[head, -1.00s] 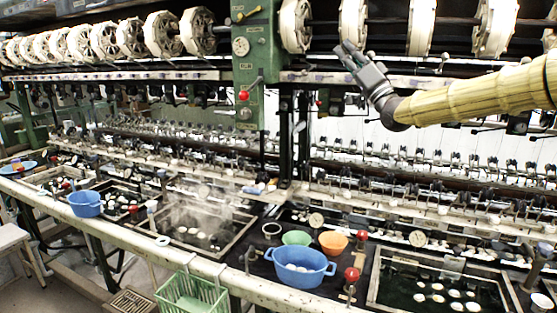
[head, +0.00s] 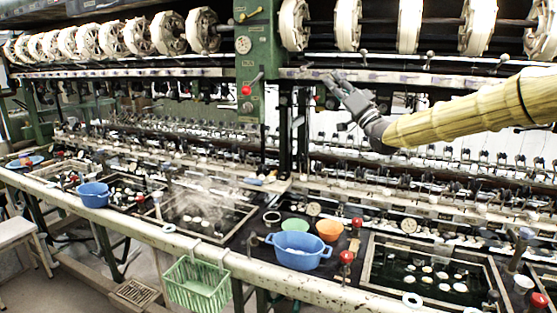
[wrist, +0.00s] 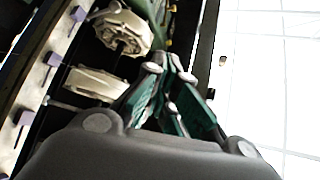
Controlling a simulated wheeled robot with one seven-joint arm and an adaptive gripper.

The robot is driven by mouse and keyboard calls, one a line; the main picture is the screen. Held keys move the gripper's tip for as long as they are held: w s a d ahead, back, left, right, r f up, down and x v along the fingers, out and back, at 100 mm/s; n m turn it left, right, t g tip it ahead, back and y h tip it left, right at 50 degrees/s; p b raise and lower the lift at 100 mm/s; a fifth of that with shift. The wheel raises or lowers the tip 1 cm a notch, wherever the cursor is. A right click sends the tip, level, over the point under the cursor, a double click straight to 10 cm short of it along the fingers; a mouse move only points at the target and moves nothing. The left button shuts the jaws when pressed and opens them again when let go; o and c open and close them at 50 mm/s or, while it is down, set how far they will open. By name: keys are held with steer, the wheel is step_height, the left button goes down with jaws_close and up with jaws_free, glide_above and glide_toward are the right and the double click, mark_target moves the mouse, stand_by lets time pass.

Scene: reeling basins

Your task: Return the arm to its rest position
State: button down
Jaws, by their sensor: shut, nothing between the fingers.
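My gripper (head: 338,84) is at the upper right of the head view, at the end of my yellow-sleeved arm, which comes in from the right edge. It is raised well above the basins, in front of the machine's upper rail and just right of the green post (head: 250,60). In the wrist view my gripper (wrist: 170,62) has its green-padded fingers drawn together at the tips, with nothing between them. I cannot tell how close the fingers are to the rail.
White reels (head: 293,25) line the top. Below stand a basin with white cocoons (head: 440,270), a blue tub (head: 298,262), a green bowl (head: 295,225) and an orange bowl (head: 330,230). A green basket (head: 198,290) hangs at the front rail. Steam rises over the middle basin.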

steer(key=a+f+m+g+h, duration=0.1)
steer(key=a+f+m+h, duration=0.2)
steer(key=f, duration=1.6)
steer(key=s+a+f+g+h, duration=0.15)
steer(key=s+f, duration=0.35)
steer(key=f, duration=0.8)
steer(key=s+f+g+h, duration=0.3)
steer(key=s+f, duration=0.1)
steer(key=f, duration=0.9)
steer(key=s+f+g+h, duration=0.2)
steer(key=s+f, duration=0.3)
steer(key=f, duration=0.9)
steer(key=s+d+f+g+h, duration=0.3)
steer(key=s+f+g, duration=0.3)
steer(key=s+f, duration=1.4)
steer(key=s+d+f+n+g+h, duration=0.1)
steer(key=s+d+f+g+h, duration=0.2)
steer(key=s, duration=1.2)
steer(key=s+d+f+n+g, duration=0.1)
steer(key=s+d+g, duration=0.3)
steer(key=s, duration=1)
step_height(320, 180, down, 10)
steer(key=d+b, duration=0.1)
steer(key=b, duration=0.9)
steer(key=shift+s+f+t, duration=0.25)
steer(key=shift+s+t, duration=0.1)
steer(key=shift+t, duration=0.1)
